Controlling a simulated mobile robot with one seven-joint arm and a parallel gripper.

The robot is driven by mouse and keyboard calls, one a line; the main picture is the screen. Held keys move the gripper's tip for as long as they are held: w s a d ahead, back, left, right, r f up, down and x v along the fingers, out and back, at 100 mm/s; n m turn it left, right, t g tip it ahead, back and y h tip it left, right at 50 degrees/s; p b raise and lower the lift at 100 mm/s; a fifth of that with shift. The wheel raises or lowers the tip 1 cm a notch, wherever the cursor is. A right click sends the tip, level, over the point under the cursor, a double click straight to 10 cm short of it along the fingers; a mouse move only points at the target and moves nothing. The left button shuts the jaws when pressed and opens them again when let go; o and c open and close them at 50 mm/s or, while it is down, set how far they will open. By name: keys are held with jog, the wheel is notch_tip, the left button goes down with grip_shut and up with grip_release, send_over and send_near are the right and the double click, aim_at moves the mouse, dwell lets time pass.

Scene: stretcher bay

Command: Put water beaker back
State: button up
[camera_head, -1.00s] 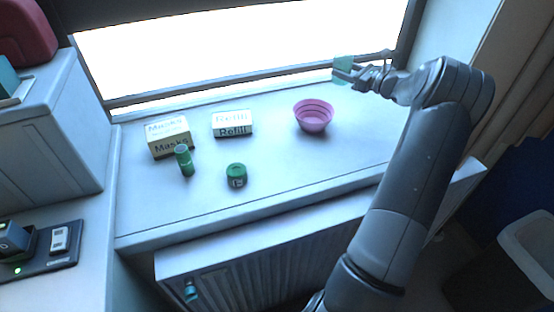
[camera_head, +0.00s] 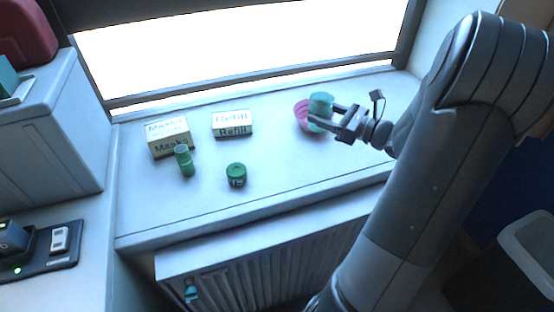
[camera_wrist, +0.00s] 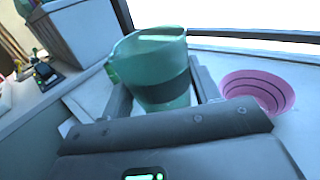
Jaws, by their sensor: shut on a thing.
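My gripper (camera_head: 338,118) is shut on a teal-green beaker (camera_head: 320,106), which has a spout-like lip and a dark band in the wrist view (camera_wrist: 155,72). The beaker looks roughly upright. In the head view it overlaps the pink bowl (camera_head: 302,116). In the wrist view the pink bowl (camera_wrist: 262,88) stands apart, to the right of the beaker. I cannot tell how high the beaker is above the sill or what is inside it.
On the sill (camera_head: 290,175) stand a Masks box (camera_head: 170,138), a Refill box (camera_head: 232,124), a green cylinder (camera_head: 185,161) and a short green jar (camera_head: 237,175). A window lies behind, and a grey cabinet (camera_head: 50,130) at left.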

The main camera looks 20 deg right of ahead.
aim_at(321, 130)
jog(key=shift+s+a, duration=0.35)
jog(key=shift+s, duration=0.05)
jog(key=shift+s+a+f, duration=0.1)
jog(key=shift+f, duration=2.35)
jog(key=w+a+f, duration=0.2)
jog(key=a, duration=0.1)
jog(key=w+a+f, duration=0.2)
jog(key=w+a, duration=0.1)
jog(key=w+a+f, duration=0.2)
jog(key=f, duration=0.1)
jog(key=shift+w+a, duration=0.25)
jog(key=shift+a, duration=0.15)
jog(key=shift+f, duration=2.1)
jog(key=shift+f, duration=0.1)
jog(key=o, duration=1.1)
jog(key=shift+c, duration=0.2)
